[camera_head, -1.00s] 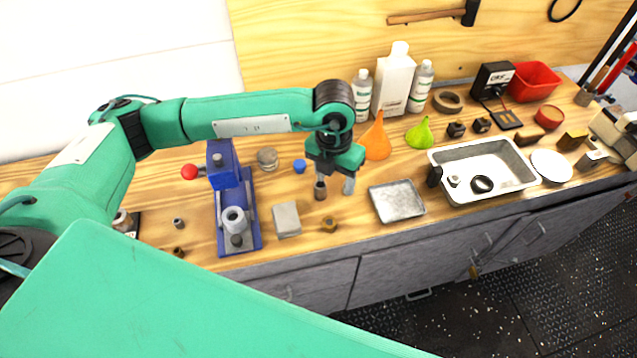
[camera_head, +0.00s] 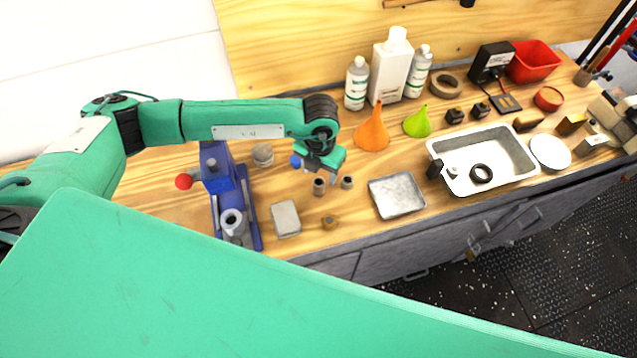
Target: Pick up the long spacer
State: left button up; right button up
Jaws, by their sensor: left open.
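Two small grey-brown upright cylinders stand on the wooden bench below my left gripper: a left cylinder (camera_head: 319,186) and a shorter-looking right cylinder (camera_head: 347,182). The left one looks the taller and may be the long spacer; I cannot tell for sure. My left gripper (camera_head: 319,171) is open and empty, pointing down above and just behind the two cylinders, apart from them as far as I can see. A short brass-coloured ring or nut (camera_head: 329,222) lies nearer the front edge. My right gripper is not in view.
A blue press (camera_head: 222,190) with a red knob and a grey block (camera_head: 285,219) stand left. A shallow metal tray (camera_head: 397,197) is right of the cylinders, then a white-rimmed basin (camera_head: 505,178). An orange funnel (camera_head: 372,132) and bottles (camera_head: 391,68) stand behind.

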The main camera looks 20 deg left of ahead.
aim_at(319, 181)
pick_arm(q)
jog(key=shift+s+f+p, duration=0.15)
jog(key=shift+f+p, duration=0.45)
jog(key=shift+p, duration=0.1)
notch_tip(319, 181, down, 3)
jog(key=shift+f+p, duration=0.1)
jog(key=shift+p, duration=0.7)
jog(key=shift+f, duration=0.35)
jog(key=shift+c, duration=0.2)
jog(key=c, duration=1.1)
jog(key=shift+c, duration=0.2)
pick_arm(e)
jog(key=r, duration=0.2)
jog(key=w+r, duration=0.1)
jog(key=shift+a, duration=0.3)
pick_arm(q)
jog(key=shift+r, duration=0.1)
